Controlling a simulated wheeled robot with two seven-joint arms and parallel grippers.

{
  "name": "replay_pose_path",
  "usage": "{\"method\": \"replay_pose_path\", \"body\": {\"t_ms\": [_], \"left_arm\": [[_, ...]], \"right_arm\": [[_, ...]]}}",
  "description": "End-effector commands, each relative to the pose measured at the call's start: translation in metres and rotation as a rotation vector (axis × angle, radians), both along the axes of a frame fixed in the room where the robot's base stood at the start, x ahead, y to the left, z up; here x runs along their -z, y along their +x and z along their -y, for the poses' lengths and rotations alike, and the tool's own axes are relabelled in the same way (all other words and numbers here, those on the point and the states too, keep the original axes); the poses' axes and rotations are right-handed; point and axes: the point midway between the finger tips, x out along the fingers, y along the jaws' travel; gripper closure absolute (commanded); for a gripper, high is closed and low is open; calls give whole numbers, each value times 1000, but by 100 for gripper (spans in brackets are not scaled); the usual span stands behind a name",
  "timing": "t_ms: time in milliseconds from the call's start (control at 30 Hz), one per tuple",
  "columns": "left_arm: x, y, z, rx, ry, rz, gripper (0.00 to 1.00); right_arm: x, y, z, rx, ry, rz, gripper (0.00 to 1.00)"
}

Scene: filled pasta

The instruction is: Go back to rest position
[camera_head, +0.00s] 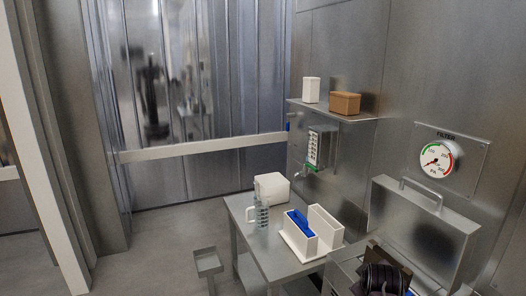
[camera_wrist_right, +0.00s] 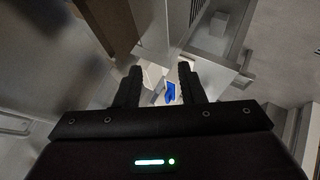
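My right gripper (camera_wrist_right: 159,78) is open in the right wrist view, its two black fingers apart with nothing gripped between them. Far beyond the fingers is a blue item (camera_wrist_right: 170,92) with white parts beside it. In the head view a black part, which looks like my right arm or gripper (camera_head: 382,278), shows at the bottom right edge, beside a dark brown object (camera_head: 392,259). Its fingers cannot be made out there. My left gripper is in neither view.
A metal table (camera_head: 262,262) holds a clear jug (camera_head: 259,214), a white container (camera_head: 271,187) and a white holder (camera_head: 327,228) with blue contents.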

Motion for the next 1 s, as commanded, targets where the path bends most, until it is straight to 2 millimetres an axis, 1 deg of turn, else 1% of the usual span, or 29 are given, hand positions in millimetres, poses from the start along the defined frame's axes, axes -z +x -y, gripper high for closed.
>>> {"method": "replay_pose_path", "body": {"t_ms": [33,67,100,167,200,300,400,600,900,933,1000], "left_arm": [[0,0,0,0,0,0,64],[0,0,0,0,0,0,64],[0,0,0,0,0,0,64],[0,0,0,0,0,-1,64],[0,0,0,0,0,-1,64],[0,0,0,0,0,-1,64],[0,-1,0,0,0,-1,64],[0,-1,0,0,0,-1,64],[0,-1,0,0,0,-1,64],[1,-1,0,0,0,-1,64],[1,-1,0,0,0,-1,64]], "right_arm": [[19,-30,-14,5,54,-34,64],[27,-47,-22,11,88,-54,64],[36,-71,-31,23,131,-80,64],[47,-106,-45,43,190,-120,64],[52,-128,-52,58,225,-146,64],[57,-172,-65,98,289,-198,64],[58,-206,-73,132,331,-237,64],[53,-257,-83,193,387,-298,64],[40,-312,-90,269,433,-364,64],[45,-312,-91,273,434,-369,64],[62,-306,-91,273,431,-374,64]]}}
